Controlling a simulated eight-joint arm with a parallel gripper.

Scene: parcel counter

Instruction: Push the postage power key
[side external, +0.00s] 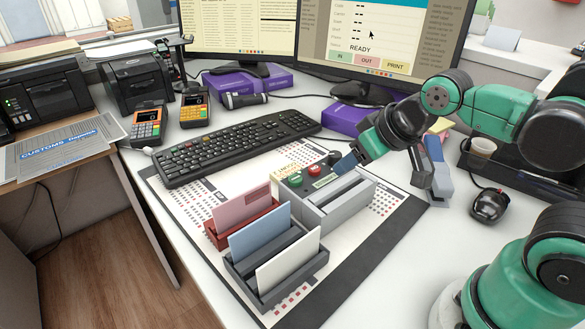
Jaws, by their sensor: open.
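A grey postage machine (340,207) sits on the desk mat, with a long slot along its top. Its dark panel carries a green key (295,182) and a red key (312,170), with a small pale label between or beside them. A cream lettered sign (285,171) stands at its back left. The lettering on the keys is too small to read, so I cannot tell which one is the power key. My gripper (347,163) is open, low over the panel's right end, to the right of the red key. Its fingertips partly hide that end, and I cannot tell whether they touch it.
Card holders with a pink card (243,203), a blue card (260,235) and a white card (288,262) stand close in front. A keyboard (238,147) lies behind. A blue-grey upright object (436,168) and a mouse (490,204) are at right.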

